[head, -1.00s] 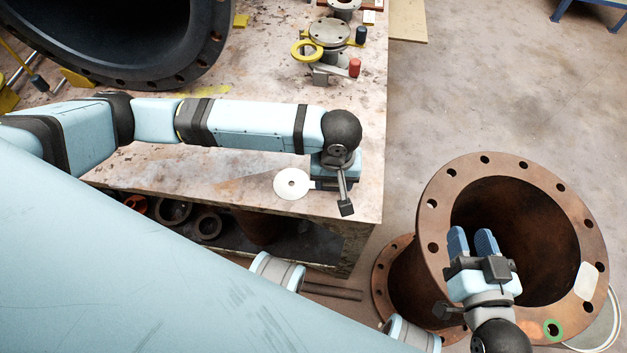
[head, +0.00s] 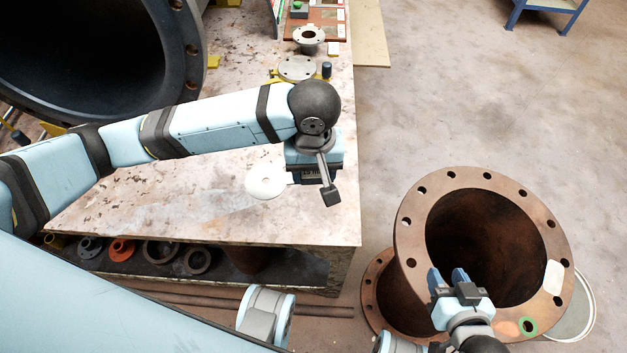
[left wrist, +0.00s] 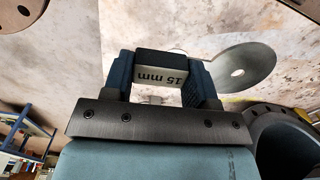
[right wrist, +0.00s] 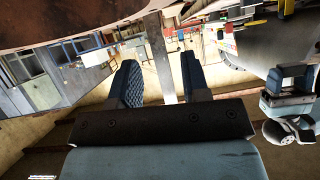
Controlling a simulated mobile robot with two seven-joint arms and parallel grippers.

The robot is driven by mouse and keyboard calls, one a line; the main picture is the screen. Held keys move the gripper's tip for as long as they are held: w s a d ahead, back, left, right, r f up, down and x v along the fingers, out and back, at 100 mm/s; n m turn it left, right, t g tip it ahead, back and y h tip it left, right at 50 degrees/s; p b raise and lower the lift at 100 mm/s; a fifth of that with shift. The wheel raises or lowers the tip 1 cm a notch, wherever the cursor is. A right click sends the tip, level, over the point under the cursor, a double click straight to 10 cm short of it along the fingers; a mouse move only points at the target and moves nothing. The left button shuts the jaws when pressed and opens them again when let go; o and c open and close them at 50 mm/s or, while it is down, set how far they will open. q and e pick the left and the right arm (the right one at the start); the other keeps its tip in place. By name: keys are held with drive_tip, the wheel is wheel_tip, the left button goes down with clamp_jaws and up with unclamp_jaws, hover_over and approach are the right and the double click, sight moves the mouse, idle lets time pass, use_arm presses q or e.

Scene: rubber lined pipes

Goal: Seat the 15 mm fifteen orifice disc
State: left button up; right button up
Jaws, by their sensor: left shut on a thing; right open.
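The orifice disc (head: 265,181) is a thin pale round plate with a small centre hole. It also shows at the right of the left wrist view (left wrist: 237,72). Its tab, marked 15 mm (left wrist: 165,77), sits between the fingers of my left gripper (left wrist: 158,68), which is shut on it. In the head view the left gripper (head: 314,170) holds the disc over the bench top; the gap beneath is hard to judge. A grey bolted flange (head: 298,68) stands beyond it. My right gripper (head: 448,278) is open and empty, in front of the large rusty pipe.
The bench (head: 210,215) has clear top around the disc. A big black lined pipe (head: 98,60) fills the back left. A rusty flanged pipe (head: 410,225) stands right of the bench. A small grey flange (head: 308,36) stands at the back. Loose rings lie on the lower shelf.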

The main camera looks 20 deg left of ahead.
use_arm(q)
wheel_tip(320, 180, up, 4)
drive_tip(key=shift+f+p, duration=0.1)
drive_tip(key=shift+p, duration=0.3)
use_arm(e)
drive_tip(key=shift+d+r, duration=0.1)
drive_tip(key=shift+r, duration=0.05)
use_arm(q)
wheel_tip(320, 180, up, 3)
drive_tip(key=p, duration=0.3)
drive_tip(key=shift+f, duration=0.1)
drive_tip(key=shift+r+p, duration=0.65)
drive_tip(key=shift+p, duration=0.4)
drive_tip(key=r+p, duration=0.1)
drive_tip(key=p, duration=0.1)
drive_tip(key=shift+r+p, duration=0.25)
drive_tip(key=shift+p, duration=0.05)
use_arm(e)
drive_tip(key=shift+s+d+r+g+h, duration=0.2)
drive_tip(key=shift+r+g, duration=0.1)
drive_tip(key=shift+r, duration=0.15)
drive_tip(key=shift+s+d+r+g+h, duration=0.1)
drive_tip(key=shift+d+r+g, duration=0.15)
drive_tip(key=shift+r, duration=0.2)
drive_tip(key=shift+r, duration=0.2)
